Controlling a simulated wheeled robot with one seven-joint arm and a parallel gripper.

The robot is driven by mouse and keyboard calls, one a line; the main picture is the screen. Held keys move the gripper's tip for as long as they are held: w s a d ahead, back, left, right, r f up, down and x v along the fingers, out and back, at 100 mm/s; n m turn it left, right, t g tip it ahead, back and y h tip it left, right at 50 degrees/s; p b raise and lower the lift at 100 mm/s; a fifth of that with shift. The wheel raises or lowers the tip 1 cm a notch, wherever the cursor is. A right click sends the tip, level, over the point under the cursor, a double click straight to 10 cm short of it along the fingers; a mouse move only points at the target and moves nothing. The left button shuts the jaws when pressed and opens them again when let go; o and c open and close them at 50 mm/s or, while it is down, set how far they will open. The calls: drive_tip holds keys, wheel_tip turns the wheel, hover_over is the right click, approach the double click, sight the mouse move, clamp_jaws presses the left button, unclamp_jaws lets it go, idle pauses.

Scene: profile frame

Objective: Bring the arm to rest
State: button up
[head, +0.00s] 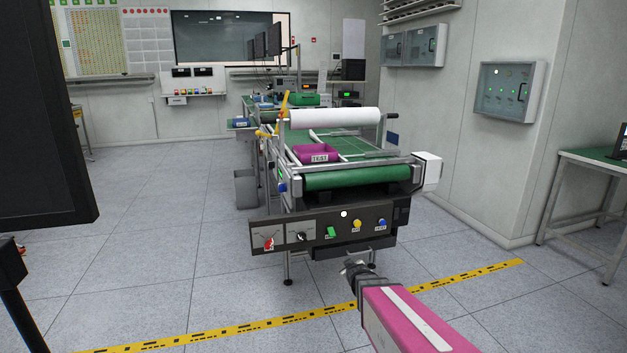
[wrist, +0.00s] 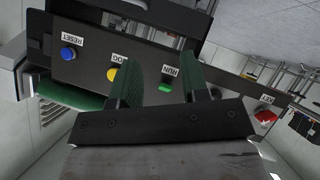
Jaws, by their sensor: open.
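My gripper (head: 353,267) is in front of the conveyor's control panel (head: 320,230) in the head view, low and near the panel's lower edge. My pink arm reaches to it from the bottom right. In the wrist view, my gripper (wrist: 160,83) has its two fingers apart with nothing between them. Beyond the fingers, the panel shows tilted with a blue RESET button (wrist: 68,54), a yellow button (wrist: 112,74), a green RUN button (wrist: 165,87) and a red control (wrist: 265,115). I cannot tell the exact gap between fingertips and panel.
A yellow floor line (head: 220,330) crosses in front. A dark screen (head: 45,120) stands at left, a green-topped table (head: 600,162) at right.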

drive_tip(key=s+d+m+g, duration=0.2)
drive_tip(key=s+g, duration=0.4)
drive_tip(key=s, duration=0.4)
drive_tip(key=s+d+r+m+g, duration=0.1)
drive_tip(key=s+m+g, duration=0.3)
drive_tip(key=s, duration=0.7)
drive_tip(key=shift+s+d+r+m+g, duration=0.3)
drive_tip(key=shift+d+g, duration=0.2)
drive_tip(key=shift+g, duration=0.5)
